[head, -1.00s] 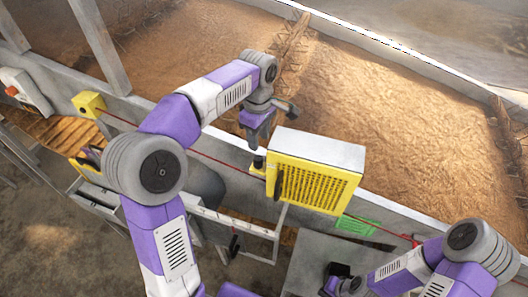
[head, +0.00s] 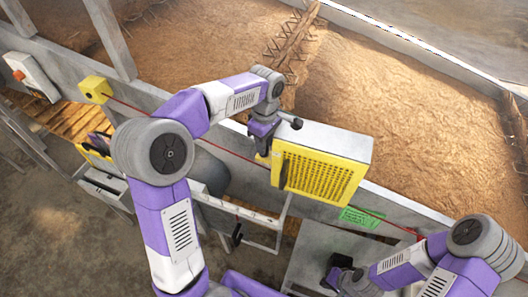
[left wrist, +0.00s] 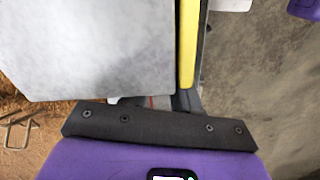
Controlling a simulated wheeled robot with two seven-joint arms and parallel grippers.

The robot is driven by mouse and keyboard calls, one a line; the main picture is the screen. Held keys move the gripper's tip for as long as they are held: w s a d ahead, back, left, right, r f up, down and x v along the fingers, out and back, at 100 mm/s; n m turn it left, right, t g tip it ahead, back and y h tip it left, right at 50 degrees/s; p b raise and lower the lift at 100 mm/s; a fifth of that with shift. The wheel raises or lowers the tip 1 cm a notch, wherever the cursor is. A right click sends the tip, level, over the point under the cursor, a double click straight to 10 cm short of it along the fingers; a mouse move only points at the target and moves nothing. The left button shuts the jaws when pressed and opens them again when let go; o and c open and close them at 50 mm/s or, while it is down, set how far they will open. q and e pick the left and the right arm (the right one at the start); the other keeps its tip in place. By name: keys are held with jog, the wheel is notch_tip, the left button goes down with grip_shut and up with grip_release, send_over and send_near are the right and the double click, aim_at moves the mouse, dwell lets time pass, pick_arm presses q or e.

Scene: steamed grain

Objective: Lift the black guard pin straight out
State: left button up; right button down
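The yellow perforated guard (head: 322,180) with its grey top stands on the wall of the grain bed. Its grey top (left wrist: 90,50) and yellow edge (left wrist: 188,45) fill the upper left of the left wrist view. My left gripper (head: 263,150) points down at the guard's left end, where the black guard pin is. The pin is hidden behind the gripper, and I cannot tell whether the fingers touch it or are closed. A black handle (head: 283,172) is on the guard's front. My right gripper (head: 336,275) is low, near a grey surface, its opening unclear.
A red cord (head: 235,153) runs along the wall past a yellow box (head: 96,89). A green label (head: 362,217) is right of the guard. Brown grain (head: 400,110) fills the bed behind. A control box with a red button (head: 31,76) is at far left.

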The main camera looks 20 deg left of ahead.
pick_arm(q)
grip_shut()
jog(key=shift+r, duration=0.15)
notch_tip(320, 180, up, 18)
jog(key=p, duration=0.3)
dwell(0.4)
